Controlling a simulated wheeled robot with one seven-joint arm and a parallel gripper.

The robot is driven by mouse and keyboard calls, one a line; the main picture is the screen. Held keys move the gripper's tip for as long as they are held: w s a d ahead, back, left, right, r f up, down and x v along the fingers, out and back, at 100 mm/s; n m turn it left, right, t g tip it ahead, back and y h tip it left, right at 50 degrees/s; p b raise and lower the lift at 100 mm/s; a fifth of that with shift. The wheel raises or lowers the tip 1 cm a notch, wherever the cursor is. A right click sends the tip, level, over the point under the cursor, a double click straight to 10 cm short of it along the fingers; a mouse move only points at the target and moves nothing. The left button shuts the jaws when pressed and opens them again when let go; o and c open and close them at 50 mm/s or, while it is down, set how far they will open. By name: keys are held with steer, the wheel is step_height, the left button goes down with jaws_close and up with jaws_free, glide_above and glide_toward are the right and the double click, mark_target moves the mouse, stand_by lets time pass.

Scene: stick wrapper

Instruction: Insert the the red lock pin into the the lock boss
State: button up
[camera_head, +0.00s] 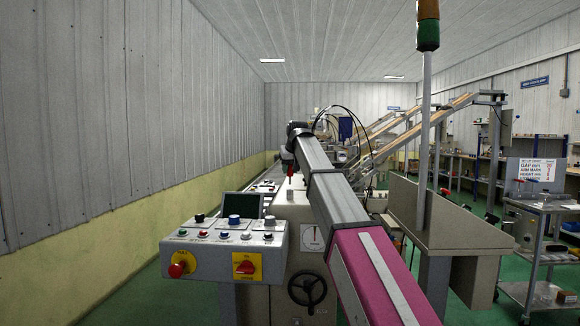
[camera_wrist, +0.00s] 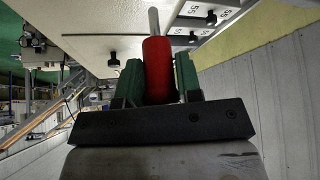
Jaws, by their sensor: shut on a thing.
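The red lock pin (camera_wrist: 158,72) is held between the green finger pads of my gripper (camera_wrist: 159,66) in the wrist view. Its bare metal shank points away from the gripper, toward the top of the picture. In the head view, the pin (camera_head: 290,171) shows small and red below the end of my arm, above the beige machine body (camera_head: 290,207). The shank stands in front of a pale machine surface in the wrist view; I cannot tell whether it touches anything. I cannot make out the lock boss for certain in either view.
A control box (camera_head: 225,250) with buttons and a red stop knob stands at the left front. A dial (camera_head: 313,238) and black handwheel (camera_head: 307,288) are on the machine front. A signal-light post (camera_head: 424,130) and a cart (camera_head: 540,212) stand to the right.

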mark_target(291, 175)
steer(key=shift+f, duration=2.25)
steer(key=shift+f, duration=0.1)
steer(key=o, duration=1)
